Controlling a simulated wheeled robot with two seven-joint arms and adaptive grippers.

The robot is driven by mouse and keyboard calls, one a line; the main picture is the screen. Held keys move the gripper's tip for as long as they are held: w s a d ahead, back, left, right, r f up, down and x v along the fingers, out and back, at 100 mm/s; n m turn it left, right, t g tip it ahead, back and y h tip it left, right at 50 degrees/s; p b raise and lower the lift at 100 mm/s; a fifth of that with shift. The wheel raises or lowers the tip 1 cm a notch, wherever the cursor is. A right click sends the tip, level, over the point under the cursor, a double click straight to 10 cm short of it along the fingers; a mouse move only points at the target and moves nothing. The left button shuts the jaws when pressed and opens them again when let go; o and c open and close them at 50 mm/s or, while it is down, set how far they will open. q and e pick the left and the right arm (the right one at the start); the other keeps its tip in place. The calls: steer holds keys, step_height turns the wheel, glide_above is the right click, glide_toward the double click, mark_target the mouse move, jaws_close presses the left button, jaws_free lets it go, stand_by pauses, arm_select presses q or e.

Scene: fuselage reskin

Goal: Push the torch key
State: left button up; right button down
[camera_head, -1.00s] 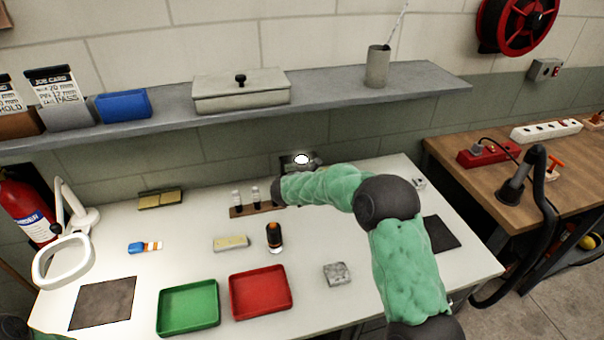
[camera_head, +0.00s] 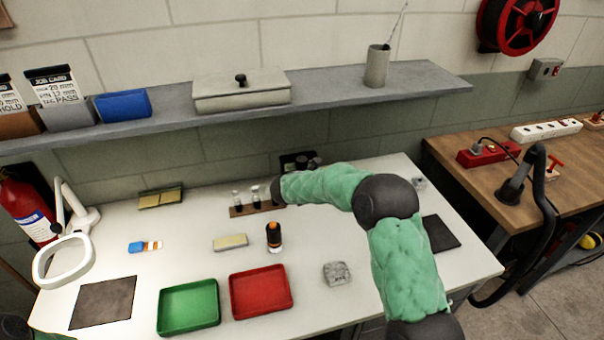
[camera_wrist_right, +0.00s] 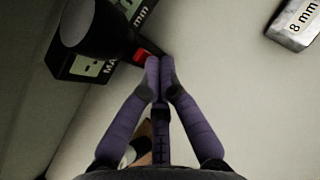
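The torch (camera_wrist_right: 95,28) is a black flared body at the upper left of the right wrist view. Its red key (camera_wrist_right: 146,56) sticks out beside it. My right gripper (camera_wrist_right: 160,68) is shut and empty, its purple fingertips together right at the red key; whether they touch it I cannot tell. In the head view the torch (camera_head: 300,161) is a dark shape against the wall at the back of the white table, with no light showing. My right gripper is hidden there by its own green-sleeved arm. My left gripper is not in view.
A dark block with a label (camera_wrist_right: 84,66) stands by the torch, and a metal "8 mm" block (camera_wrist_right: 297,22) lies off to the right. A wooden rack with vials (camera_head: 254,208) is near my right arm. Red (camera_head: 262,291) and green (camera_head: 188,306) trays lie in front.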

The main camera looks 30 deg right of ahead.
steer(key=shift+s+a, duration=0.15)
steer(key=shift+s, duration=0.45)
steer(key=shift+s+a+b, duration=0.15)
steer(key=shift+s+b, duration=0.3)
steer(key=shift+s, duration=0.15)
steer(key=shift+s+a+b, duration=0.2)
steer(key=shift+s, duration=0.55)
steer(key=shift+s+a+b, duration=0.15)
steer(key=shift+s+b, duration=0.05)
steer(key=shift+s, duration=0.6)
steer(key=shift+s+a+b, duration=0.2)
steer(key=shift+s, duration=0.55)
